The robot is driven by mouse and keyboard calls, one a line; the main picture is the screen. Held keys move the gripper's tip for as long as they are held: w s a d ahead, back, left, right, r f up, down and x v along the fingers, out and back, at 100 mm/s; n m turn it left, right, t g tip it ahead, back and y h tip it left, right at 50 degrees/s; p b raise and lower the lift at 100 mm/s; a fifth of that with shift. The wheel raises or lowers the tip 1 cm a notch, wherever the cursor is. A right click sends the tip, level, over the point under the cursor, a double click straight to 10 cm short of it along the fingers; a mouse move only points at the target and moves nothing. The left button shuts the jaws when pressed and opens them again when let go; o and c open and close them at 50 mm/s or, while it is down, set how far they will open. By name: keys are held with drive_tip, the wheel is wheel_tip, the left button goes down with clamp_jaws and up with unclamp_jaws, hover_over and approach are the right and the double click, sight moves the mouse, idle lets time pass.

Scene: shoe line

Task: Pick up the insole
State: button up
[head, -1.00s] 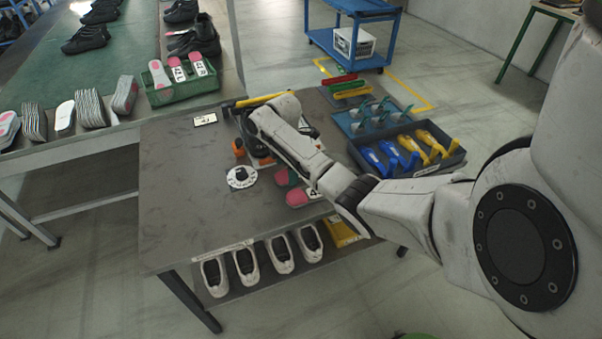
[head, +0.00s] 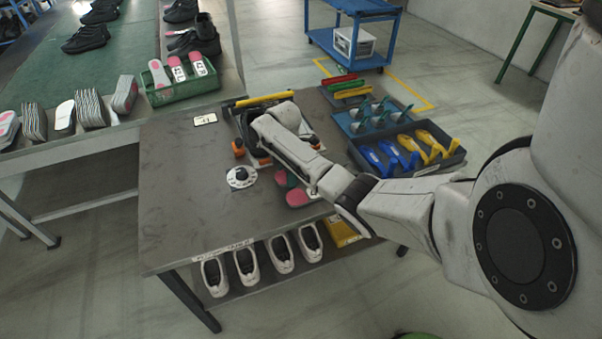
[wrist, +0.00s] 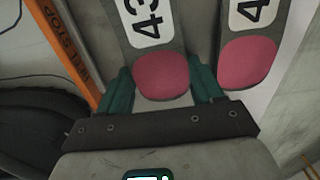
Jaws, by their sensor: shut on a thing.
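In the wrist view an insole (wrist: 148,28) with a pink heel and a white "43" label lies between the two green fingers of my gripper (wrist: 162,78), which is shut on it. The heel is toward the palm; its far end runs out of the picture. A second pink-heeled insole (wrist: 247,62), its label partly cut off, lies just to the right, outside the fingers. In the head view a pink insole end (head: 298,198) shows on the grey table (head: 185,205), beside my forearm. My arm hides most of the gripper there.
A tray of blue and yellow tools (head: 408,150) stands on the right. A green crate (head: 183,91) with insoles is at the back left. The table's left side is clear.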

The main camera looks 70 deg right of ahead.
drive_tip(key=shift+c, duration=0.8)
drive_tip(key=shift+r, duration=0.15)
